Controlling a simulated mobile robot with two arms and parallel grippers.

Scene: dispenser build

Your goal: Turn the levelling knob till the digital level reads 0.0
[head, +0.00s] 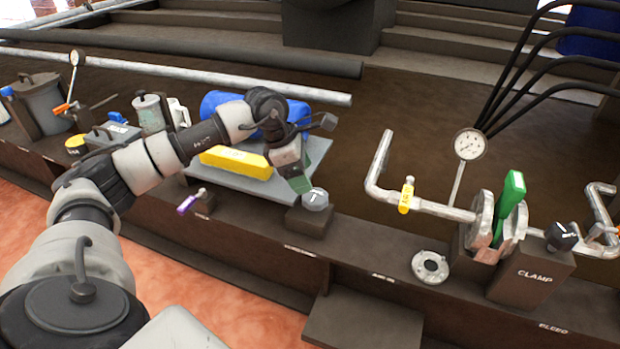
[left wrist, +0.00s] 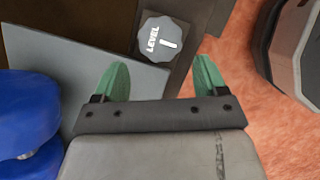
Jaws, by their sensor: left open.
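The levelling knob (head: 315,199) is a grey faceted knob with a white mark, on a dark block at the ledge's front. In the left wrist view the knob (left wrist: 160,40) carries the word LEVEL and a white pointer line. My left gripper (head: 301,183) has green fingers and is just above and left of the knob in the head view. In the left wrist view the gripper (left wrist: 161,76) is open and empty, the knob lying ahead between the finger lines. A yellow bar (head: 236,162), probably the digital level, lies on a grey plate (head: 262,187); no reading shows. My right gripper is out of view.
A blue object (head: 222,101) sits behind the yellow bar. A purple-handled valve (head: 188,204) is left of the knob. A flange ring (head: 430,267), a CLAMP block (head: 533,275) and pipes with a gauge (head: 469,144) stand to the right. The ledge just right of the knob is clear.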

